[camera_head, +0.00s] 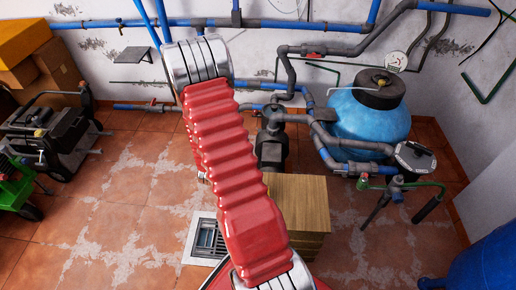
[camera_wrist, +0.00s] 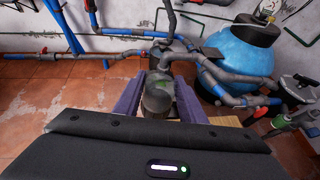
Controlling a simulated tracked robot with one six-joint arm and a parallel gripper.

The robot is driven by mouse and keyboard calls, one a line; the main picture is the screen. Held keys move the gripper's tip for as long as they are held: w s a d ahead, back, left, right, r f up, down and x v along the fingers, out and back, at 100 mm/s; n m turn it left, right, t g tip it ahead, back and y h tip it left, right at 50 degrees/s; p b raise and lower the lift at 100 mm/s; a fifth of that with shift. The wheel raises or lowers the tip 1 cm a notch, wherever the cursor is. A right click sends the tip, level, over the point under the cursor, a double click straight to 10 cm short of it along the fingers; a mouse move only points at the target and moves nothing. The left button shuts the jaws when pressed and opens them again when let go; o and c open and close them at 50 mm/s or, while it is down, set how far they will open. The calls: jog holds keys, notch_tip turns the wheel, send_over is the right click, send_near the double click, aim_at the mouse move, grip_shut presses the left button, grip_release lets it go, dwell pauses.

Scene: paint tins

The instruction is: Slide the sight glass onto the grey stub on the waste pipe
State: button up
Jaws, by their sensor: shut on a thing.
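My gripper (camera_wrist: 160,90) shows in the wrist view with its two purple fingers closed on the sides of a short, greyish, partly see-through cylinder, which looks like the sight glass (camera_wrist: 158,100). Its far end points towards the grey pump and pipes behind. In the head view my red arm stretches across the middle, and neither the gripper nor the sight glass can be made out. Grey and blue pipes (camera_head: 290,75) run along the wall. I cannot tell which piece is the grey stub on the waste pipe.
A blue filter tank (camera_head: 365,125) stands at the back right. A grey pump (camera_head: 271,145) is behind a wooden block (camera_head: 305,200). A valve assembly with green handles (camera_head: 397,185) is right. A blue barrel (camera_head: 490,262) fills the lower right corner.

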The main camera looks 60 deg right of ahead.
jog(key=w+a+r+n+t+y, duration=0.1)
jog(key=w+a+r+n+t, duration=0.15)
jog(key=w+a+r, duration=0.4)
jog(key=w+a+r+n+t+y, duration=0.1)
jog(key=a+r, duration=0.3)
jog(key=a, duration=0.7)
jog(key=w+a+r+n+t+y, duration=0.2)
jog(key=w+a+r+n+y, duration=0.2)
jog(key=a, duration=0.8)
jog(key=w+a+r+n+t+y, duration=0.2)
jog(key=a+r+n, duration=0.1)
jog(key=a, duration=0.8)
jog(key=shift+w+a+r+y, duration=0.15)
jog(key=shift+a+r+y, duration=0.15)
jog(key=shift+r, duration=0.55)
jog(key=shift+a+t, duration=0.1)
jog(key=shift+t, duration=0.25)
